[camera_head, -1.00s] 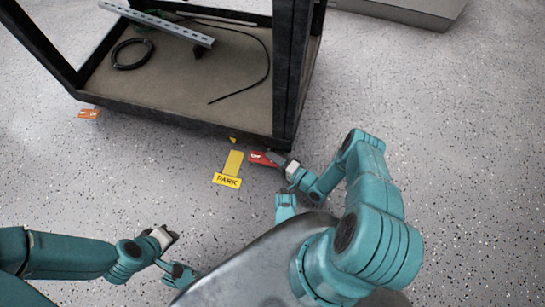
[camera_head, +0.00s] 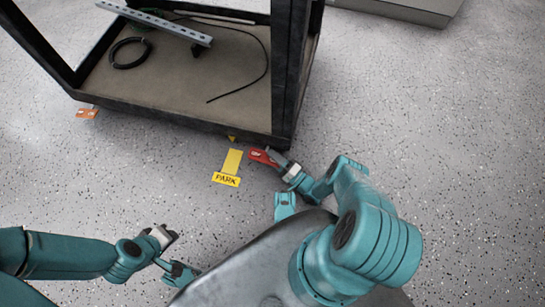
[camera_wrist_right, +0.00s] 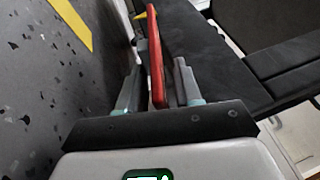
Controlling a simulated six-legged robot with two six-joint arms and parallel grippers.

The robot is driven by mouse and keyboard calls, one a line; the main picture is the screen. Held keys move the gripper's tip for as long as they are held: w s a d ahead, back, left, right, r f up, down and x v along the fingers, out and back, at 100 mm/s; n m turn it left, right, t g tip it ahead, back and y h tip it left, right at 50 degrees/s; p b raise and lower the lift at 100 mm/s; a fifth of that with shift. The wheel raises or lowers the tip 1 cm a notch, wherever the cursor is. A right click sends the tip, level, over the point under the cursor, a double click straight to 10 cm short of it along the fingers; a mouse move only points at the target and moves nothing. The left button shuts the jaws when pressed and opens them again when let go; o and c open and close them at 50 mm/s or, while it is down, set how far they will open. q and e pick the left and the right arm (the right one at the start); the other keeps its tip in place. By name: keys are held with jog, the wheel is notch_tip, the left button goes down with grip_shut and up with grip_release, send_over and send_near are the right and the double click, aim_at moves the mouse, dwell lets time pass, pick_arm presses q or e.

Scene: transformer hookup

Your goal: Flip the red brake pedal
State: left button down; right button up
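The red brake pedal (camera_head: 262,156) sticks out at the lower right corner of the dark-framed cart, beside a yellow strip. My right gripper (camera_head: 279,161) is at the pedal's right end. In the right wrist view the red pedal (camera_wrist_right: 156,58) runs, seen nearly edge-on, between the two fingers of my right gripper (camera_wrist_right: 160,88). The fingers lie close on both sides; whether both press on it is not clear. My left gripper (camera_head: 164,237) is over the floor at the lower left, away from the pedal, its fingertips apart with nothing between them.
A yellow PARK label (camera_head: 226,179) lies on the floor left of the pedal. The cart's tray (camera_head: 225,75) holds a black cable and a perforated metal bar (camera_head: 160,22). An orange tag (camera_head: 87,113) is at the cart's left corner. Speckled floor is open on both sides.

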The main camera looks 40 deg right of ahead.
dwell(0.3)
jog(key=v, duration=0.5)
jog(key=r+v, duration=0.1)
jog(key=v, duration=0.5)
jog(key=r+v, duration=0.1)
jog(key=v, duration=0.4)
jog(key=shift+s+d+r, duration=0.2)
jog(key=shift+s, duration=0.4)
